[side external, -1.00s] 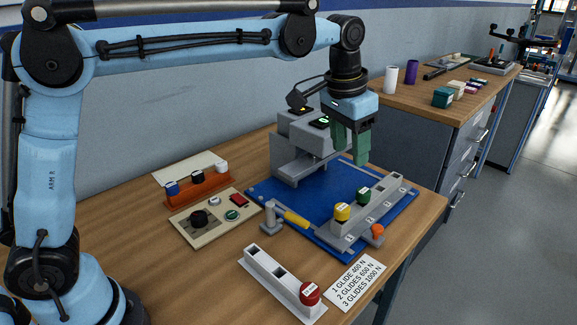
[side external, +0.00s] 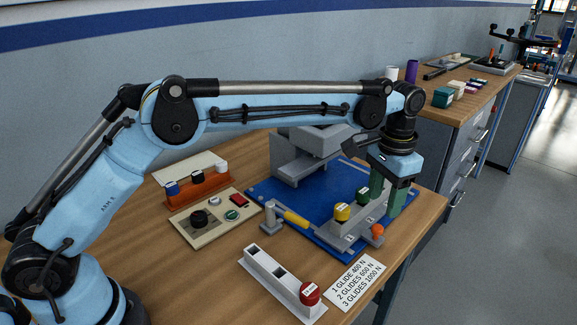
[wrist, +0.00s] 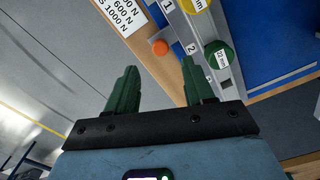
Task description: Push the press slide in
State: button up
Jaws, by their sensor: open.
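The press slide (side external: 345,236) is a grey numbered rail on the blue base plate (side external: 262,190), in front of the grey press (side external: 296,160). It carries a yellow glide (side external: 342,212) and a green glide (side external: 363,195); the wrist view shows the green glide (wrist: 218,54) too. An orange knob (side external: 377,230) sits at the rail's outer side and also shows in the wrist view (wrist: 160,47). My gripper (side external: 386,208) is open and empty, its green fingers pointing down at the rail's far end. They hide part of the rail; whether they touch it I cannot tell.
A yellow-handled lever (side external: 292,217) stands left of the slide. A grey holder (side external: 275,278) with a red glide (side external: 310,293) lies at the front, beside a printed card (side external: 353,282). A control panel (side external: 215,217) and an orange rack (side external: 197,183) are left.

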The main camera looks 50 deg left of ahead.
aim_at(378, 226)
notch_tip(378, 226, down, 7)
dwell(0.3)
jog(key=shift+c, duration=0.4)
grip_shut()
